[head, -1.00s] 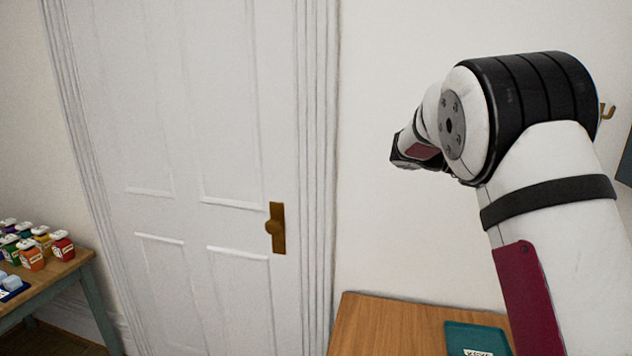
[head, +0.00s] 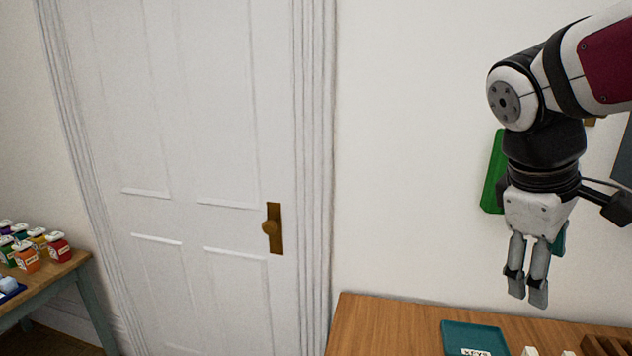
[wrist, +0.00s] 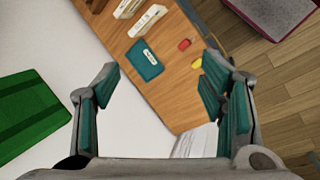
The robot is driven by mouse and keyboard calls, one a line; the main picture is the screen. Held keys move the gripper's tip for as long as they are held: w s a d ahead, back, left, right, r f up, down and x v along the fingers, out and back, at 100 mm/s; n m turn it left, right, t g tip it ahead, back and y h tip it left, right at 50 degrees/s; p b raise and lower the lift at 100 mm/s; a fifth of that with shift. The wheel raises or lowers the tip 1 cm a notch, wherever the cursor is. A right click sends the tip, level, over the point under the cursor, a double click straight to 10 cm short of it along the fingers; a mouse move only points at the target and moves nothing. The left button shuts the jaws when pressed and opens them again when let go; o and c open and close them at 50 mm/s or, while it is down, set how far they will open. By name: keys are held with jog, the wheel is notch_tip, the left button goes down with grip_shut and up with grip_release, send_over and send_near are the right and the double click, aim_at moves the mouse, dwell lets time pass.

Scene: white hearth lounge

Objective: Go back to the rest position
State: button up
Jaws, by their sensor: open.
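My gripper (head: 527,288) hangs at the right of the head view with its fingers pointing down, above the wooden table. In the wrist view my gripper (wrist: 160,78) has its teal-padded fingers spread wide. Nothing is between them; the table shows beyond. My arm comes in from the upper right in the head view.
The wooden table (head: 385,325) bears a teal tray (head: 470,333) labelled "KEYS". A green object (head: 494,170) is against the wall behind my gripper. Coloured jars (head: 58,247) stand far left.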

jog(key=s+a+f+m+t+y, duration=0.3)
jog(key=s+a+m, duration=0.3)
jog(key=s+a, duration=0.3)
jog(key=shift+s+a+f+m+t+y, duration=0.15)
jog(key=shift+a+f+m+t+y, duration=0.25)
jog(key=shift+a+y, duration=0.4)
